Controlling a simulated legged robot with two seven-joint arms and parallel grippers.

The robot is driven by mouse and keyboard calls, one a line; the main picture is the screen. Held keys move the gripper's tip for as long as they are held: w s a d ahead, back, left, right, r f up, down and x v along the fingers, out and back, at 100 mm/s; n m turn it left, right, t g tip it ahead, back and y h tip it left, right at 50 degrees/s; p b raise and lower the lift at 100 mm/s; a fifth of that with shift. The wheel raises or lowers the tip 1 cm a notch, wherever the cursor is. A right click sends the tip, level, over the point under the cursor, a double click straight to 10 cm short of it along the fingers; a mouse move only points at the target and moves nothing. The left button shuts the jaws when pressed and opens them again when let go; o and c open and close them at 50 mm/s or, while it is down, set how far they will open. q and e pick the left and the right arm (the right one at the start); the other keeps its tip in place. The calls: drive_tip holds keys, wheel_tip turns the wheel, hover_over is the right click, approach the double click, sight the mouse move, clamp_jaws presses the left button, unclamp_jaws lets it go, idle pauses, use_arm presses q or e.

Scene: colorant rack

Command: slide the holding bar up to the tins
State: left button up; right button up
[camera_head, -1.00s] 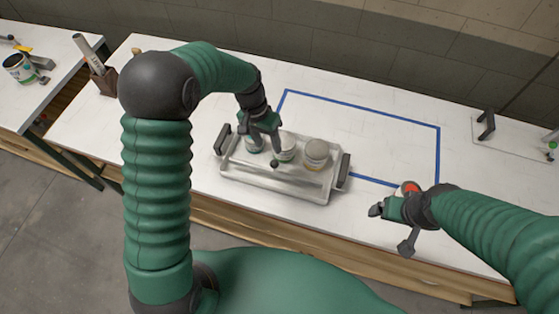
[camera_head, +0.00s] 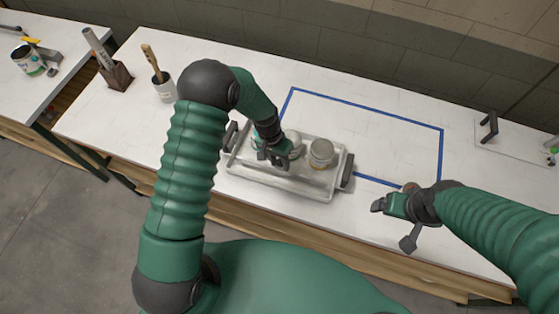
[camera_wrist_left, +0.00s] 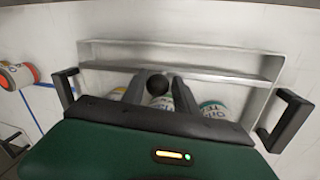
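A metal tray (camera_head: 250,179) with dark handles holds a row of tins (camera_head: 321,153) on the white bench. In the left wrist view a metal bar (camera_wrist_left: 210,68) runs across the tray. A round black knob (camera_wrist_left: 157,84) lies before the bar's middle. My left gripper (camera_head: 274,160) is low over the tray; its fingers are apart, one on each side of the knob, and I cannot tell if they touch it. The tins (camera_wrist_left: 212,109) are partly hidden by my gripper. My right gripper (camera_head: 378,206) is at the bench's front edge, right of the tray; its opening is unclear.
A blue tape outline (camera_head: 370,108) lies behind and right of the tray, with bare bench inside. A brush pot (camera_head: 162,86) and a brown holder (camera_head: 116,76) stand left. A bracket (camera_head: 489,126) stands right.

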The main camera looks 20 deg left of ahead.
use_arm(q)
drive_tip(key=shift+a, duration=0.1)
drive_tip(key=c, duration=0.5)
drive_tip(key=shift+d, duration=0.35)
clamp_jaws()
drive_tip(key=shift+w+a, duration=0.1)
